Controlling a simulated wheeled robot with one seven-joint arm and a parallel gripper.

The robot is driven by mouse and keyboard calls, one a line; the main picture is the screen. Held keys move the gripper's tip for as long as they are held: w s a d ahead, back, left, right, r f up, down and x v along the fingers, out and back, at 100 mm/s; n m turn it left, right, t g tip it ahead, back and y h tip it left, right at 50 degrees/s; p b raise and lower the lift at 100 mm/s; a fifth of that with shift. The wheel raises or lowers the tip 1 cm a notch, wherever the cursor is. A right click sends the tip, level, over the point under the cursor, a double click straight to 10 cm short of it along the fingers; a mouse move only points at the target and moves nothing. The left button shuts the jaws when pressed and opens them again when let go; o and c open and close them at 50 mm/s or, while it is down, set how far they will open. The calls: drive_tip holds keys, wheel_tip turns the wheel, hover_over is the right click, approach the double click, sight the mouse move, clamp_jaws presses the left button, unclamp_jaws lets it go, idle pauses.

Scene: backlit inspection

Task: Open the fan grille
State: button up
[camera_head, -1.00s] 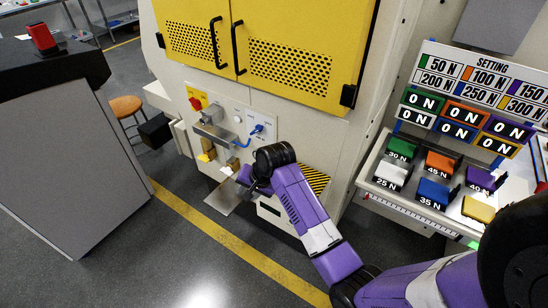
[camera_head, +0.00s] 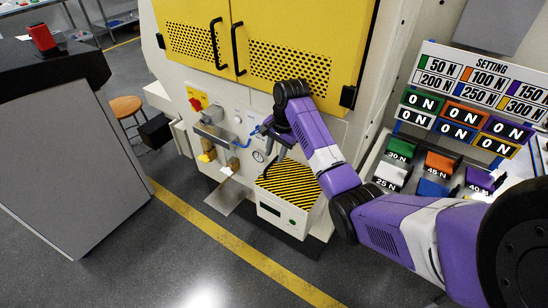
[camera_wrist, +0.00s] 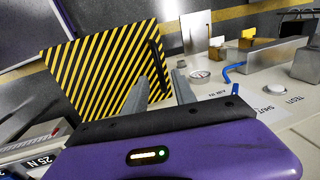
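A panel with yellow and black diagonal stripes (camera_head: 288,184) lies on top of a pale box low on the machine; it is likely the fan grille, but no label confirms this. In the wrist view the striped panel (camera_wrist: 95,75) lies flat, with a dark bar handle (camera_wrist: 155,57) along one edge. My gripper (camera_head: 268,150) is above the panel's far left edge in the head view. In the wrist view my gripper (camera_wrist: 160,80) has its two grey fingers apart, with nothing held between them. The fingertips point towards the handle's near end; contact cannot be told.
Yellow perforated doors (camera_head: 290,68) with black handles are above. A blue hose (camera_head: 253,135), gauge and metal fixture (camera_head: 212,134) sit left of my gripper. A shelf of coloured weights (camera_head: 435,165) and a sign board (camera_head: 475,95) stand at right. The floor in front is clear.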

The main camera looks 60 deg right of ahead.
drive_tip(key=shift+w+f, duration=0.15)
drive_tip(key=shift+f, duration=0.55)
drive_tip(key=shift+w+f, duration=0.1)
drive_tip(key=shift+f, duration=0.55)
clamp_jaws()
idle(0.4)
